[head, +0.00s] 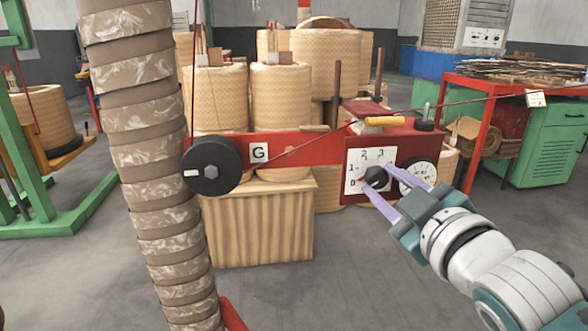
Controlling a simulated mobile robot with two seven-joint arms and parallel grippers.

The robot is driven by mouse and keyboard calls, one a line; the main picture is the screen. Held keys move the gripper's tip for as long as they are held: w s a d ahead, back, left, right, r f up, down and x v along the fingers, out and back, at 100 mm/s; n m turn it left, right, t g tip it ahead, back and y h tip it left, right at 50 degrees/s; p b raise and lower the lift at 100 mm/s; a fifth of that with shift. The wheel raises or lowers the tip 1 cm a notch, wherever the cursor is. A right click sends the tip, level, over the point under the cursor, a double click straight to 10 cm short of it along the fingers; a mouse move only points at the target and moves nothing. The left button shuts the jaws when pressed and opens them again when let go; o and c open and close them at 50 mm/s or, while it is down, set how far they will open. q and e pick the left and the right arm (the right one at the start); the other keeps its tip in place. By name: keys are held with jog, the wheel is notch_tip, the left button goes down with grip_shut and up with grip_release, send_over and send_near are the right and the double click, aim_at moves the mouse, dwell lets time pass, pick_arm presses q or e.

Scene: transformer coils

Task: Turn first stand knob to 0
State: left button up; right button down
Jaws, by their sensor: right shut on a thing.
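The stand is a red metal arm (318,148) with a red box at its right end. A white dial plate (357,160) on the box shows the numbers 0, 1, 2 and 3. The dark knob (376,178) sits at the lower right of this plate. My right gripper (385,183) reaches in from the lower right, its purple fingers shut on the knob. Where the knob points is too small to tell. My left gripper is not in view.
A tall wrapped column (140,150) stands in front at the left. A black round roller (212,166) and a white G label (259,152) are on the red arm. A round white gauge (421,172) is right of the knob. Large coils (282,97) stand behind. A red table (470,84) is at the right.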

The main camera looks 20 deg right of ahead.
jog(key=shift+n, duration=0.3)
dwell(0.4)
jog(key=shift+c, duration=2.4)
grip_release()
jog(key=shift+s, duration=0.1)
jog(key=s+a+p, duration=0.1)
jog(key=s+p, duration=0.1)
jog(key=s, duration=0.7)
jog(key=shift+s+a+r, duration=0.25)
jog(key=shift+a+r, duration=0.1)
jog(key=shift+r, duration=0.05)
